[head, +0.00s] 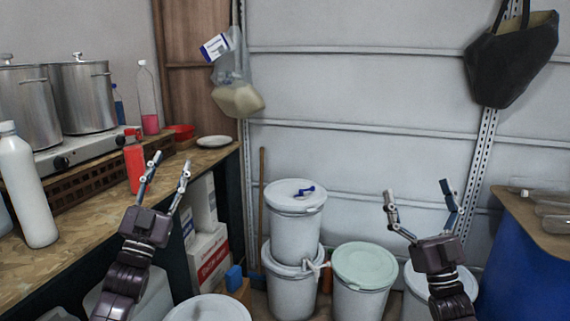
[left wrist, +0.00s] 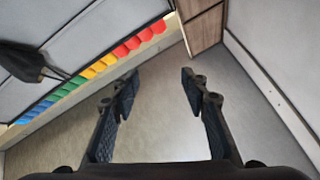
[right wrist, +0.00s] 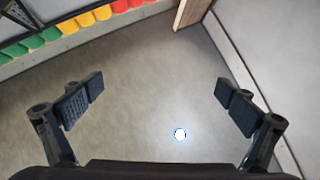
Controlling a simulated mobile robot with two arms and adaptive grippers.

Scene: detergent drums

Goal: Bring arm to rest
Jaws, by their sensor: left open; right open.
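My left gripper (head: 167,172) is raised at the left in the head view, in front of the wooden counter's edge. Its fingers are spread and nothing is between them; they also show apart in the left wrist view (left wrist: 160,88). My right gripper (head: 419,195) is raised at the right in the head view, in front of the metal wall panels. It is open and empty, and its fingers show wide apart in the right wrist view (right wrist: 160,95). Both grippers point upward and hold nothing.
White drums (head: 297,225) stand stacked near the wall, with a blue object (head: 303,191) on the top lid. A drum with a pale green lid (head: 364,265) stands beside them. The counter (head: 75,248) holds pots and bottles. A blue barrel (head: 520,270) is at right.

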